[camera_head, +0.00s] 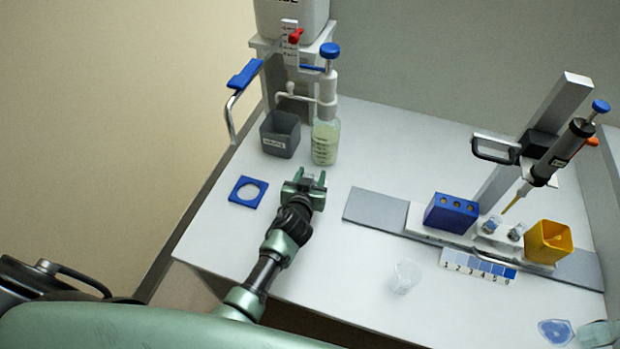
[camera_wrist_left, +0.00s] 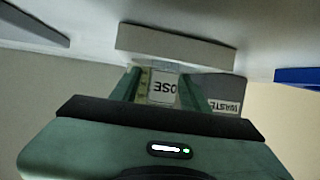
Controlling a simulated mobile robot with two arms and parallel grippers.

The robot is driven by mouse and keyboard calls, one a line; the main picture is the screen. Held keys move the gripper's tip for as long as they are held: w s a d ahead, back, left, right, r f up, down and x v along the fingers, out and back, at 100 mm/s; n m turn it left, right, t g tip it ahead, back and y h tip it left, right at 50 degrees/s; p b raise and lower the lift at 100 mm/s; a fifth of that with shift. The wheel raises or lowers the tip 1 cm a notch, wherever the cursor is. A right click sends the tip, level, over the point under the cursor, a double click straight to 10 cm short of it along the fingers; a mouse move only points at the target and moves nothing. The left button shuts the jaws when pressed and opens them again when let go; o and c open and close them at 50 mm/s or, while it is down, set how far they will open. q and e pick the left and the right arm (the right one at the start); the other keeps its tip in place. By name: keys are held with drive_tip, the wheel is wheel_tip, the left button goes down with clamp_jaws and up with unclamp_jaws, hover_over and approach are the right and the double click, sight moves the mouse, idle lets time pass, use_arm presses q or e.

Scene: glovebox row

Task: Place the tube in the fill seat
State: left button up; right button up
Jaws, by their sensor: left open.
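Two small clear tubes, one (camera_head: 490,225) to the left and one (camera_head: 516,232) to the right, stand in a white carriage (camera_head: 419,217) at the right of the table. A blue block with several round holes (camera_head: 449,216) stands to their left. I cannot tell which spot is the fill seat. My left gripper (camera_head: 305,181) is open over the table, well left of the tubes and in front of the dosing bottle (camera_head: 325,147). In the left wrist view the gripper (camera_wrist_left: 160,88) shows nothing held; a bottle label lies beyond its fingers.
A dark waste bin (camera_head: 280,136) and a white dispenser stand behind my left gripper. A blue ring plate (camera_head: 248,192) lies to its left. A pipette (camera_head: 562,150) on a stand overhangs the tubes, beside a yellow bin (camera_head: 549,242). A clear beaker (camera_head: 404,277) stands in front.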

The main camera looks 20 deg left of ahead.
use_arm(q)
drive_tip(key=shift+s+r, duration=0.1)
drive_tip(key=shift+r, duration=0.15)
drive_tip(key=v, duration=1.1)
drive_tip(key=shift+s+r, duration=0.15)
drive_tip(key=shift+s, duration=0.2)
idle(1.1)
